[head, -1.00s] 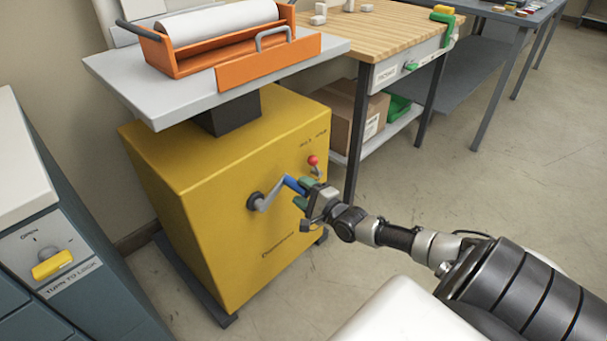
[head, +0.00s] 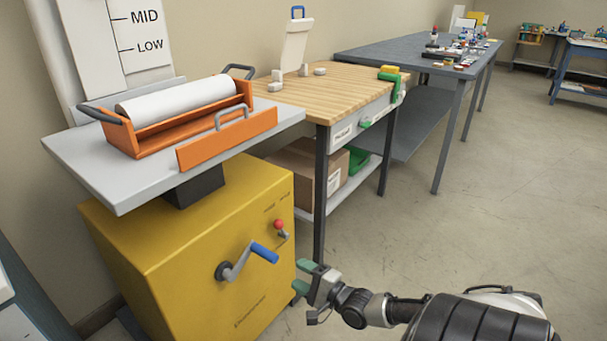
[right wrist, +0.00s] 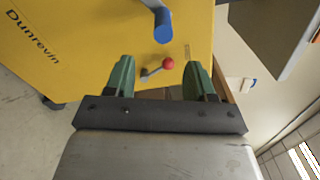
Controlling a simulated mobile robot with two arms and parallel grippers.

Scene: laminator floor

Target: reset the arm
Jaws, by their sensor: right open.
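My right gripper (head: 303,281) is open and empty, just to the right of the yellow machine (head: 140,240) in the head view. Its green fingers stand apart in the right wrist view (right wrist: 160,80). The crank with a blue handle (head: 264,253) on the machine's front is free of the gripper; the handle also shows in the right wrist view (right wrist: 163,27). A small red-knobbed lever (head: 279,225) sits above and right of the crank, and its knob appears between the fingers in the right wrist view (right wrist: 168,63). My left gripper is not in view.
An orange tray (head: 230,138) with a white roll (head: 178,99) rests on the machine's grey top plate (head: 70,157). A wooden-topped bench (head: 335,88) and a grey table (head: 400,50) stand behind. The floor (head: 450,230) at the right is clear.

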